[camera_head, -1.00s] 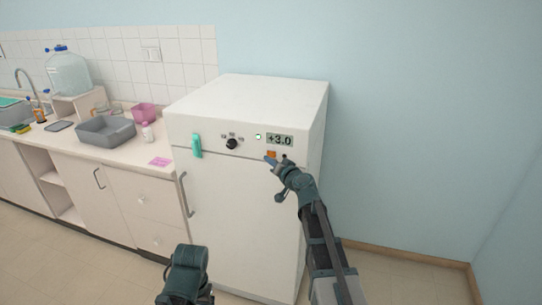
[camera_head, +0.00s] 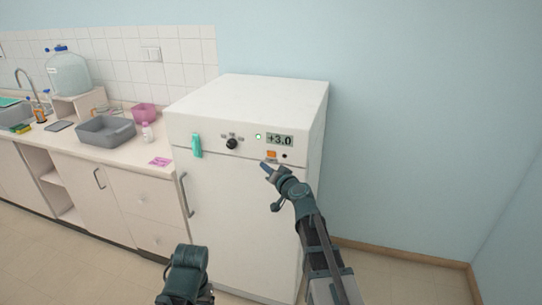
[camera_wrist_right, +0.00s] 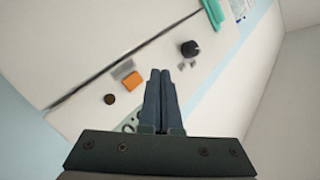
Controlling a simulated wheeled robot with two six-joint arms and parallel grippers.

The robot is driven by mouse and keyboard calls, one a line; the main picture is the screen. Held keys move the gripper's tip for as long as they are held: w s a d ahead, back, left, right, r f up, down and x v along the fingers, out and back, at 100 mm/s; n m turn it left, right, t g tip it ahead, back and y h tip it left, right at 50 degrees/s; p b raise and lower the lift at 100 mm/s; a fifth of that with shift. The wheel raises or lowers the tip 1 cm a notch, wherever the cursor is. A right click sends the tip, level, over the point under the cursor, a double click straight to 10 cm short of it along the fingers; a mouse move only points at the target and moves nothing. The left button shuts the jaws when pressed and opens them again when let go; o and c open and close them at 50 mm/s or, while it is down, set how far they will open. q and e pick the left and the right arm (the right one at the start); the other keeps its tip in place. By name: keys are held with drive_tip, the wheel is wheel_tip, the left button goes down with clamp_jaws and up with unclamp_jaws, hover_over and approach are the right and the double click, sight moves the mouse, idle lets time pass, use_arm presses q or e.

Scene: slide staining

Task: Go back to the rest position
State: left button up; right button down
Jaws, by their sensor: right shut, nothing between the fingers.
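My right gripper (camera_head: 266,168) is shut and empty in front of the white fridge-like cabinet (camera_head: 245,215), just below and left of its orange button (camera_head: 271,154). In the right wrist view the shut fingers (camera_wrist_right: 159,75) point at the cabinet's panel, with the orange button (camera_wrist_right: 132,79) beside them and apart from them. The black knob (camera_wrist_right: 190,48) lies past the fingertips. My left arm (camera_head: 186,272) shows low in the head view, but its fingers cannot be made out.
The display (camera_head: 279,140) reads +3.0, with a lit green light (camera_head: 258,137) beside it. A teal object (camera_head: 196,145) hangs on the cabinet front. The counter at left holds a grey basin (camera_head: 105,131), a pink container (camera_head: 145,113) and a white bottle (camera_head: 147,132). Floor is clear at right.

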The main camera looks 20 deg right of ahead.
drive_tip(key=s+a+f+n+g+y, duration=0.2)
drive_tip(key=s+a+f+n+g, duration=0.35)
drive_tip(key=a, duration=0.45)
drive_tip(key=s+a+f+n+g+y, duration=0.1)
drive_tip(key=s+a+f+n+g, duration=0.1)
drive_tip(key=s+a+f+g, duration=0.4)
drive_tip(key=s+f+g+h, duration=0.2)
drive_tip(key=s+f+h, duration=0.1)
drive_tip(key=s, duration=0.8)
drive_tip(key=s+f+n+g+h, duration=0.1)
drive_tip(key=s+f+g+h, duration=0.2)
drive_tip(key=s, duration=0.8)
drive_tip(key=shift+s+a+f+h, duration=0.3)
drive_tip(key=shift+f+h, duration=0.3)
drive_tip(key=shift+h, duration=0.2)
drive_tip(key=shift+n, duration=0.25)
